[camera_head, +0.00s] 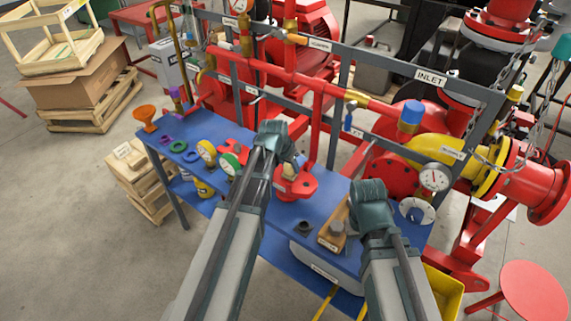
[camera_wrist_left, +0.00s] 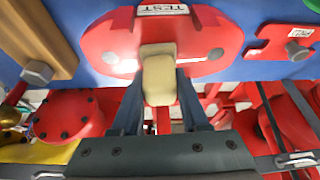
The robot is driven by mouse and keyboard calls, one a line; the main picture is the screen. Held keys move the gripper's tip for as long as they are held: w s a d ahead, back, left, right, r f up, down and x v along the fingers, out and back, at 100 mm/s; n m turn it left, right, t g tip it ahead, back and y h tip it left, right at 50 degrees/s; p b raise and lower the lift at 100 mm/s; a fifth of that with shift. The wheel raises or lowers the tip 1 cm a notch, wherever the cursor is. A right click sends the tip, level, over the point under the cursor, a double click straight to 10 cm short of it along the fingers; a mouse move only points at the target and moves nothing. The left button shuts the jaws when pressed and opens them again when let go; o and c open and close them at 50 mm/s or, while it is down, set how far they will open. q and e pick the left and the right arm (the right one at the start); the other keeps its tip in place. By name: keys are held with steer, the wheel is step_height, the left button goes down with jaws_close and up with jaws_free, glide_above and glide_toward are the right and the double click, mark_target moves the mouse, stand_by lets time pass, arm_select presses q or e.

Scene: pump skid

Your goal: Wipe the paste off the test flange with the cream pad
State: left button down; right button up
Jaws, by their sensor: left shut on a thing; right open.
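The red test flange (camera_head: 304,187) stands on the blue bench, partly hidden by my left arm in the head view. In the left wrist view, the flange (camera_wrist_left: 108,45) carries a white TEST label. My left gripper (camera_wrist_left: 160,103) is shut on the cream pad (camera_wrist_left: 159,75), which lies over the middle of the flange's near edge; contact cannot be told. Pale patches show on the flange either side of the pad; I cannot tell paste from holes or glare. My right gripper (camera_head: 368,208) is open beside the wooden block, its fingertips mostly hidden.
The blue bench (camera_head: 318,211) also bears gauges (camera_head: 206,152), an orange funnel (camera_head: 145,115) and a wooden block (camera_head: 334,226) with a metal bolt. Red pipework (camera_head: 330,87) and a grey frame rise behind. A yellow bin (camera_head: 445,290) stands at the lower right.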

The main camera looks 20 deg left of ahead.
arm_select(q)
steer(key=shift+s+d+f, duration=0.15)
steer(key=shift+s+d, duration=0.1)
steer(key=shift+d, duration=0.3)
steer(key=shift+s+d, duration=0.25)
steer(key=shift+d, duration=0.55)
steer(key=shift+s+d, duration=0.25)
steer(key=shift+d, duration=0.55)
steer(key=shift+r, duration=0.2)
step_height(320, 180, up, 6)
steer(key=p, duration=0.6)
steer(key=shift+a, duration=0.1)
steer(key=shift+w+f, duration=0.1)
step_height(320, 180, up, 3)
steer(key=p, duration=0.3)
